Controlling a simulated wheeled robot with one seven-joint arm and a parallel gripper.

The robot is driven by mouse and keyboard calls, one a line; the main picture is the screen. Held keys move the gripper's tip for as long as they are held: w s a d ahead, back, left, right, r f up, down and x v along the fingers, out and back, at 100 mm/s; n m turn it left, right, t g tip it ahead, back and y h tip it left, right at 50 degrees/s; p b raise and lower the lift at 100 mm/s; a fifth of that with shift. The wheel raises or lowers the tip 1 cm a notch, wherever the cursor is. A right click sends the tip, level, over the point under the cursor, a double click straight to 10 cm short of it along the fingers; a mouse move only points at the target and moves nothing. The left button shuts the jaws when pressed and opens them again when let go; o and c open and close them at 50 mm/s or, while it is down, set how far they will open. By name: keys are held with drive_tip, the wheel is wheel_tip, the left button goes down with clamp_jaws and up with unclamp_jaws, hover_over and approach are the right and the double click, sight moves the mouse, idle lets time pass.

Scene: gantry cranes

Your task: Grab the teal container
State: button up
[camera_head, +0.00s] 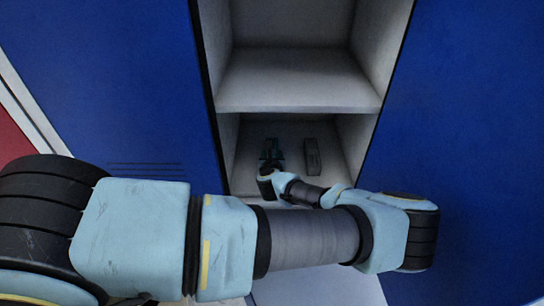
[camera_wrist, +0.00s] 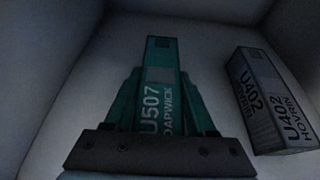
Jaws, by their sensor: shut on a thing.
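The teal container (camera_wrist: 160,75) is a long box with the marking U507 in white letters. In the wrist view it stands in the middle, between the two fingers of my gripper (camera_wrist: 160,100). My gripper is shut on it, with a finger along each side. In the head view my gripper (camera_head: 271,152) reaches into the lower compartment of the locker, at its left side. The teal container is mostly hidden there by my gripper and the shade.
A grey container (camera_wrist: 270,98) marked U402 lies to the right, apart from the teal one; it also shows in the head view (camera_head: 312,156). The compartment has close side walls, and a shelf (camera_head: 298,94) lies above. Blue locker doors (camera_head: 470,130) flank it.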

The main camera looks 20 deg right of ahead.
clamp_jaws()
drive_tip(key=shift+r, duration=0.15)
